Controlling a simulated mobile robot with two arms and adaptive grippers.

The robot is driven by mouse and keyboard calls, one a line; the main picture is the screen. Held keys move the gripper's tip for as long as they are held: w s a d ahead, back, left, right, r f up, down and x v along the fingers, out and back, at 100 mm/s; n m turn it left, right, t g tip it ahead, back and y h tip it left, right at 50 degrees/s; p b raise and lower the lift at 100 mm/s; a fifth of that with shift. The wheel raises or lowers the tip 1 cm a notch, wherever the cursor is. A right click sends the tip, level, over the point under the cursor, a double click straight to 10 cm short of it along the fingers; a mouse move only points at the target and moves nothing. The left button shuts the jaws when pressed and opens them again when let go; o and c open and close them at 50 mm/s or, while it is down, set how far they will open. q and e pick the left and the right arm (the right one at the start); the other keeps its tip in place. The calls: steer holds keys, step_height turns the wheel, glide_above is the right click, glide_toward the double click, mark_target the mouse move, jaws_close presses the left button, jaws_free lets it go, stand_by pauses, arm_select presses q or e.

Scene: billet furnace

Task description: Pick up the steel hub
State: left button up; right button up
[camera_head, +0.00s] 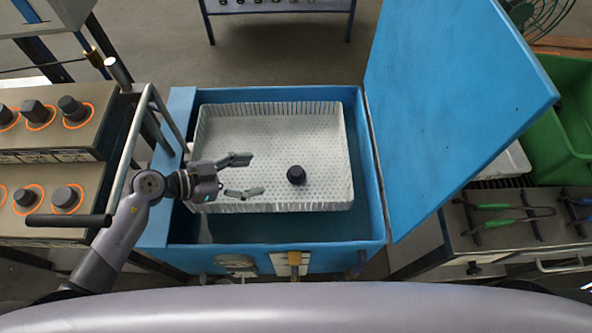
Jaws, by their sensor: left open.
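A small dark hub (296,175) sits on the perforated floor of a white basket (347,160), right of its middle and toward the near side. The basket lies inside a blue tank (290,232) whose lid is up. My left gripper (250,176) reaches in over the basket's left side. Its jaws are open and empty, pointing right toward the hub, with a gap between the fingertips and the hub. My right gripper does not show.
The raised blue lid (450,90) stands at the tank's right. Racks with dark parts on orange rings (70,110) stand on the left, behind a metal handrail. Green-handled tongs (505,207) lie on a bench at right. A green bin (565,130) stands behind it.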

arm_select(q)
glide_toward(295, 171)
steer(key=x, duration=0.3)
steer(key=shift+w+r, duration=0.2)
steer(key=shift+x, duration=3.05)
steer(key=shift+s+a+f, duration=0.1)
steer(key=shift+s+f, duration=0.1)
jaws_close()
